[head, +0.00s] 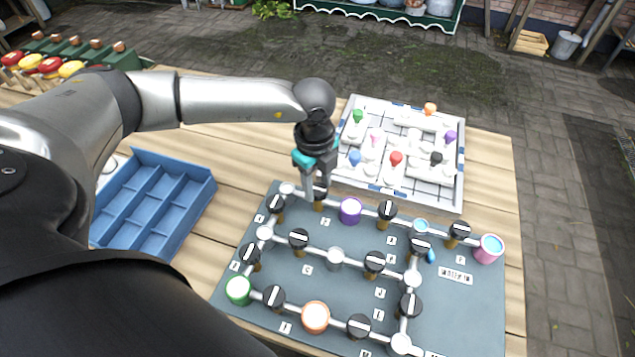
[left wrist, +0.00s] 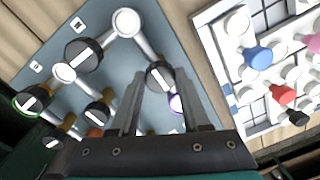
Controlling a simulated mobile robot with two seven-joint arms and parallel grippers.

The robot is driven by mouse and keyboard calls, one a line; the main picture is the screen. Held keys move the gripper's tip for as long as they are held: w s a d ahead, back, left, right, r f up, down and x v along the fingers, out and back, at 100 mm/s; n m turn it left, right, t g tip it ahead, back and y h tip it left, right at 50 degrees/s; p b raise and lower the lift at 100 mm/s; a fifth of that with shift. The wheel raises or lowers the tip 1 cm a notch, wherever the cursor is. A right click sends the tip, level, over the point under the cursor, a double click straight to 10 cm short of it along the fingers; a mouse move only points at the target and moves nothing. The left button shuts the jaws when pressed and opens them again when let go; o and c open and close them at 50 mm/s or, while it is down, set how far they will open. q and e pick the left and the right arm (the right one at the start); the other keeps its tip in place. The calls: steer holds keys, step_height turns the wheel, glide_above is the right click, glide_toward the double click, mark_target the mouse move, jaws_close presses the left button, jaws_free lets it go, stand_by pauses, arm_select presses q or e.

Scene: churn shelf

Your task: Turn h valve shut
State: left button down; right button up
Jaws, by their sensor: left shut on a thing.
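A dark grey board (head: 455,310) carries grey pipes with several black-knobbed valves, each knob with a white bar. The small printed letters are too small to read surely, so I cannot tell which valve is h. My left gripper (head: 313,196) points down at the board's back edge and is shut on the black knob of a valve (head: 320,192) left of the purple cap. In the left wrist view, this knob (left wrist: 158,76) sits between the fingertips (left wrist: 150,80). The fingers partly hide it in the head view. My right gripper is out of view.
Coloured caps stand among the pipes: purple (head: 350,210), green (head: 238,290), orange (head: 315,317) and pink-blue (head: 489,248). A white tray (head: 398,203) with coloured-knobbed pieces lies behind the board. A blue compartment tray (head: 205,190) stands left, with bare table between.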

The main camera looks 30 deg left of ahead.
arm_select(q)
steer(key=shift+m, duration=0.4)
steer(key=m, duration=0.3)
steer(key=shift+m+b, duration=0.4)
steer(key=m+b, duration=0.1)
steer(key=m, duration=0.3)
steer(key=shift+w+m, duration=0.1)
steer(key=shift+m, duration=0.2)
steer(key=m+b, duration=0.1)
steer(key=m, duration=0.3)
steer(key=m+b, duration=0.1)
steer(key=m, duration=0.3)
steer(key=shift+m+g, duration=0.3)
steer(key=shift+b, duration=0.3)
steer(key=shift+c, duration=1.8)
jaws_free()
